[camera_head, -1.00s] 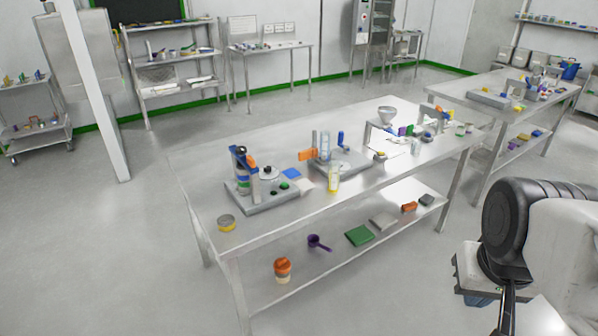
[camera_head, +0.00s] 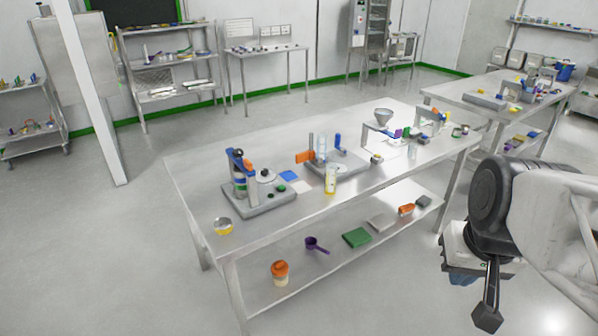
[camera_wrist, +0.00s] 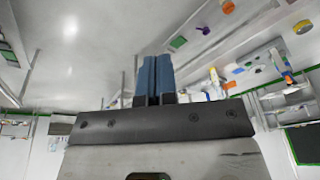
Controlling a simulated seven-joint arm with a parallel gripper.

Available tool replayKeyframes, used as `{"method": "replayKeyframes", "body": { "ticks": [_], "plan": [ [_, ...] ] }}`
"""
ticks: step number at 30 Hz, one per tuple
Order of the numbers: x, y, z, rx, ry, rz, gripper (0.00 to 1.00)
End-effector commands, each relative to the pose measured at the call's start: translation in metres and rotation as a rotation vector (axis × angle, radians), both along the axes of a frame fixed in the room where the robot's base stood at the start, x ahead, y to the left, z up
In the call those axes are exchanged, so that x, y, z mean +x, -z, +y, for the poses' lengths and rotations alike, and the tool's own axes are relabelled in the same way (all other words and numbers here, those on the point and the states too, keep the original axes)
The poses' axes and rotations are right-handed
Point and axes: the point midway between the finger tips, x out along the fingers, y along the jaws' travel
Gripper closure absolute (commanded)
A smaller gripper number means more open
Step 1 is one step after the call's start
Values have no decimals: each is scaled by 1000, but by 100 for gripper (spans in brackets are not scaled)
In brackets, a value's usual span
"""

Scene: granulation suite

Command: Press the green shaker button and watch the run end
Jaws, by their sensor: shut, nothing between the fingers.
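A device with a grey base (camera_head: 259,208) stands at the left part of the steel table. It has an upright with blue and orange parts, clear-sided containers and a round pale dish with a black knob. A small green button (camera_head: 281,188) shows on top of its base, at the right. My gripper (camera_wrist: 154,62) shows in the wrist view with its two blue fingers together and nothing between them. My arm is at the lower right of the head view, off the table and well away from the button.
On the steel table (camera_head: 345,200), a second grey-based device (camera_head: 338,168) and a yellow cylinder (camera_head: 330,180) stand right of the first. A yellow-banded tin (camera_head: 223,226) is near the left front corner. A lower shelf holds several items. Floor (camera_head: 390,290) is clear before the table.

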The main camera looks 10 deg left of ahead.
Motion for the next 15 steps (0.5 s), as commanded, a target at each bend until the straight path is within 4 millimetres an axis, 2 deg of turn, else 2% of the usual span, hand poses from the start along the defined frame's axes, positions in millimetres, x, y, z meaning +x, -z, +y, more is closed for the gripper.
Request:
{"method": "replayKeyframes", "body": {
  "ticks": [15],
  "plan": [
    [116,-21,56,141,-88,-52,100]
  ]
}}
